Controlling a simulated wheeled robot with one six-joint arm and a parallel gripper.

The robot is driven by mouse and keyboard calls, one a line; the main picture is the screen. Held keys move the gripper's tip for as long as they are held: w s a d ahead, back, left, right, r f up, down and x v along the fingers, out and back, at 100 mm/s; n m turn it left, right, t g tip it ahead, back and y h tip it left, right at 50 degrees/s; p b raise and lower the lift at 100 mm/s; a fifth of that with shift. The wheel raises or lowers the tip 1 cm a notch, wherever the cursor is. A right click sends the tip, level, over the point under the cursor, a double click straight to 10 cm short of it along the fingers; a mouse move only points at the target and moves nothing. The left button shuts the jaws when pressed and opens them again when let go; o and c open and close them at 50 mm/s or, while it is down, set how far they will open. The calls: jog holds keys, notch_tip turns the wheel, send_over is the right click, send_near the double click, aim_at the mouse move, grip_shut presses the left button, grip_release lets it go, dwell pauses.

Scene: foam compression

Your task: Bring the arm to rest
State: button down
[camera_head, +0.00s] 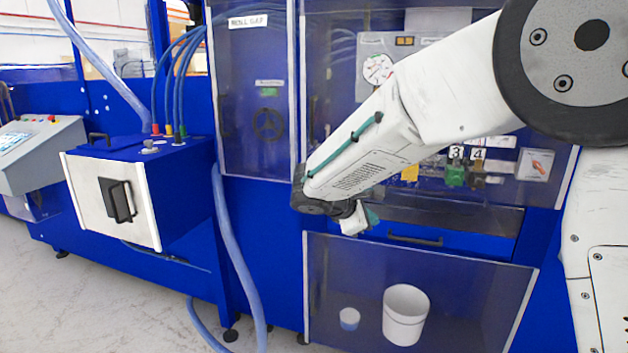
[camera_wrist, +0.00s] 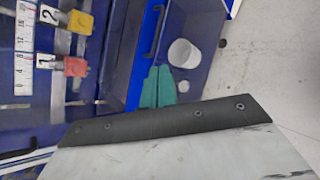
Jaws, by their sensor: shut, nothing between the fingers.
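My gripper (camera_head: 372,217) hangs folded below my white forearm, in front of the blue machine (camera_head: 255,190). Only a bit of its teal fingers shows in the head view, and the rest is hidden behind the wrist. In the wrist view the teal fingers (camera_wrist: 158,87) lie side by side, shut and empty. They appear apart from the machine front.
A drawer with a dark handle (camera_head: 415,240) is behind my gripper. Below it, a white bucket (camera_head: 404,318) and a small cup (camera_head: 349,319) stand behind a clear panel. A blue box (camera_head: 150,180) with hoses juts out at left. The floor (camera_head: 110,310) at front left is clear.

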jog(key=s+d+m+g+y, duration=0.2)
jog(key=s+m, duration=0.4)
jog(key=s, duration=0.7)
jog(key=s+d+r+m+g+y, duration=0.1)
jog(key=s+d+m+y, duration=0.2)
jog(key=s, duration=1)
jog(key=s+d+r+m+g+y, duration=0.1)
jog(key=s+d+m+g+y, duration=0.1)
jog(key=s+d+m, duration=0.6)
jog(key=s+y, duration=0.1)
jog(key=s, duration=0.4)
jog(key=shift+s+d+r+m+g+y, duration=0.2)
jog(key=shift+s+d+m+g+y, duration=0.1)
jog(key=shift+s+d, duration=0.1)
